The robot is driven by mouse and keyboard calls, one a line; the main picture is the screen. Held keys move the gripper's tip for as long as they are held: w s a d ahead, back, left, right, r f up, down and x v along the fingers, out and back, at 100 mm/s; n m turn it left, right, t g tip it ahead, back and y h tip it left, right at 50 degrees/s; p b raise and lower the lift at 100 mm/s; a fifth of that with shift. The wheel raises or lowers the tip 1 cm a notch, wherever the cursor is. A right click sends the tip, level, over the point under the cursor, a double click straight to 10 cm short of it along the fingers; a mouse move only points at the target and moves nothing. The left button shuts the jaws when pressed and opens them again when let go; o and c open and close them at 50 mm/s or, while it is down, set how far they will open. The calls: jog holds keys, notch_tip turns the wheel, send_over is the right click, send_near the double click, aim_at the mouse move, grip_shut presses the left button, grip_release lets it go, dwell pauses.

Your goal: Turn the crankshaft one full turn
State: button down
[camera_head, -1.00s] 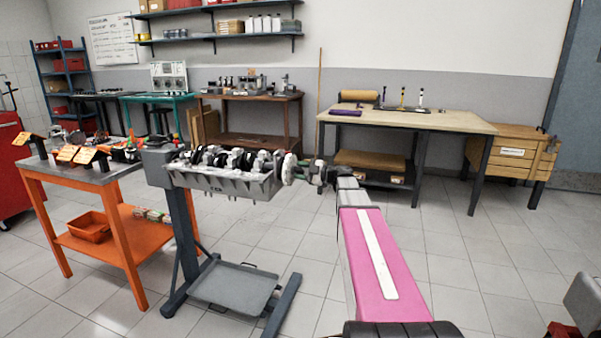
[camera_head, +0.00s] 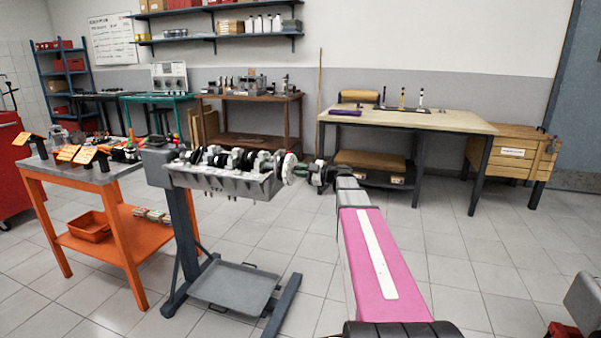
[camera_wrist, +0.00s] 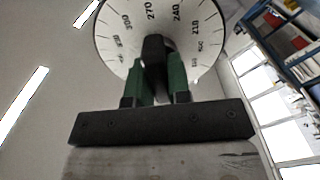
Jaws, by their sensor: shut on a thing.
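The crankshaft (camera_head: 237,158) lies along the open top of a grey engine block (camera_head: 230,184), which is held on a stand. A white degree dial (camera_head: 289,168) stands at the crankshaft's right end. In the wrist view the dial (camera_wrist: 112,32) shows 300, 270, 240 and 210 along its visible part. My gripper (camera_head: 316,172) is at the dial's right side. In the wrist view its green fingers (camera_wrist: 161,75) are shut on a dark piece (camera_wrist: 155,48) at the dial's middle. The fingers hide part of that piece.
An orange cart (camera_head: 115,178) with parts stands left of the stand. A grey tray (camera_head: 237,286) sits low on the stand's base. A wooden-topped workbench (camera_head: 455,121) stands behind my arm. The floor right of my arm is mostly clear.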

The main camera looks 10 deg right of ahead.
jog(key=m, duration=0.9)
jog(key=shift+w, duration=0.1)
jog(key=m, duration=0.3)
jog(key=shift+d+m, duration=0.1)
jog(key=shift+m, duration=0.2)
jog(key=m, duration=0.4)
jog(key=shift+w+m, duration=0.1)
jog(key=shift+m, duration=0.2)
jog(key=m, duration=0.4)
jog(key=shift+f+m, duration=0.15)
jog(key=shift+m, duration=0.15)
jog(key=m, duration=0.3)
jog(key=shift+m, duration=0.3)
jog(key=m, duration=0.4)
jog(key=shift+f, duration=0.1)
jog(key=m, duration=0.5)
jog(key=shift+f, duration=0.1)
jog(key=m, duration=1.3)
jog(key=shift+s+m, duration=0.2)
jog(key=shift+m, duration=0.1)
jog(key=m, duration=1.3)
jog(key=shift+s, duration=0.1)
